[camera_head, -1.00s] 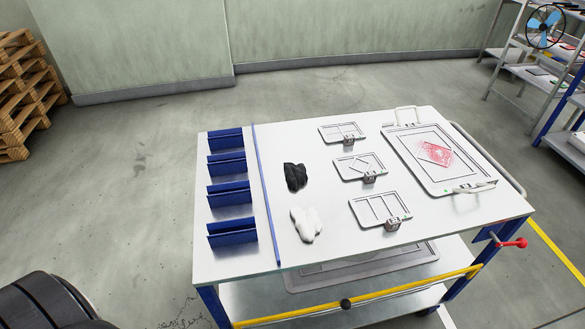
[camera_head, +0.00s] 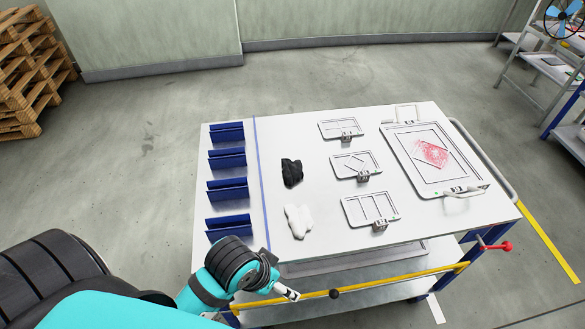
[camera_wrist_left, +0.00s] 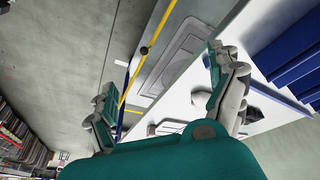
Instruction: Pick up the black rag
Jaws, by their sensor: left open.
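The black rag (camera_head: 292,172) lies crumpled on the white top of the trolley (camera_head: 335,240), left of the middle, right of a thin blue strip. A white rag (camera_head: 298,221) lies just in front of it. My left gripper (camera_head: 289,294) is at the trolley's front edge, in front of both rags and apart from them. In the left wrist view my left gripper (camera_wrist_left: 165,92) has its fingers wide apart with nothing between them. My right gripper is not in view.
Several blue holders (camera_head: 226,191) stand along the trolley's left side. Small grey frames (camera_head: 371,209) lie right of the rags. A larger framed tray (camera_head: 465,183) with handles is at the right. A yellow bar (camera_head: 400,282) runs along the front.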

